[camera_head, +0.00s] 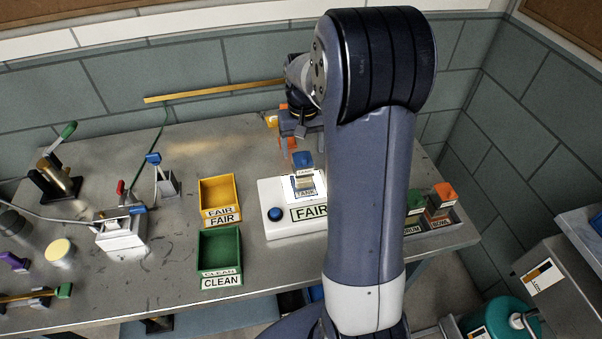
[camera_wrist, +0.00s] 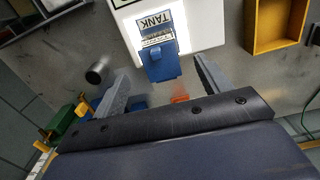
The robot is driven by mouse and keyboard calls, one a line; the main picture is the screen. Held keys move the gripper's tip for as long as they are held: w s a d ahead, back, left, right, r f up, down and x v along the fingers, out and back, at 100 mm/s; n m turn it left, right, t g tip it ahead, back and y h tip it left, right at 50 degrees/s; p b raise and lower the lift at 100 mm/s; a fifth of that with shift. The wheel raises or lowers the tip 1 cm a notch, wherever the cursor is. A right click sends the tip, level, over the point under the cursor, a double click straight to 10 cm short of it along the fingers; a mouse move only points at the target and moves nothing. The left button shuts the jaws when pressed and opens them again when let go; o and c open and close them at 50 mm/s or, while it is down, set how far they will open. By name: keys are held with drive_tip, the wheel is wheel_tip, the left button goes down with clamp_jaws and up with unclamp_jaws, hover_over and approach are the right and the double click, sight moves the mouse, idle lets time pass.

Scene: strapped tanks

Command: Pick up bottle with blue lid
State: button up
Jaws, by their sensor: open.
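The bottle with the blue lid (camera_head: 303,159) stands on the lit pad of the white box (camera_head: 276,231) labelled FAIR. In the wrist view, its blue lid (camera_wrist: 161,64) shows near the space between my fingertips, with the TANK label beyond it. My gripper (camera_head: 297,131) is just behind the bottle in the head view, partly hidden by my arm. In the wrist view, my gripper (camera_wrist: 162,68) has its two grey fingers spread on either side of the lid, with gaps between. It holds nothing.
A yellow FAIR bin (camera_head: 218,190) and a green CLEAN bin (camera_head: 219,247) stand left of the white box. Bottles with green and orange lids (camera_head: 444,192) stand in a tray at right. A grey metal cylinder (camera_wrist: 97,74) is near one finger.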

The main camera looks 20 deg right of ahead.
sight(303, 162)
drive_tip(key=shift+f+p, duration=0.8)
drive_tip(key=shift+f, duration=2.4)
drive_tip(key=shift+r, duration=0.1)
clamp_jaws()
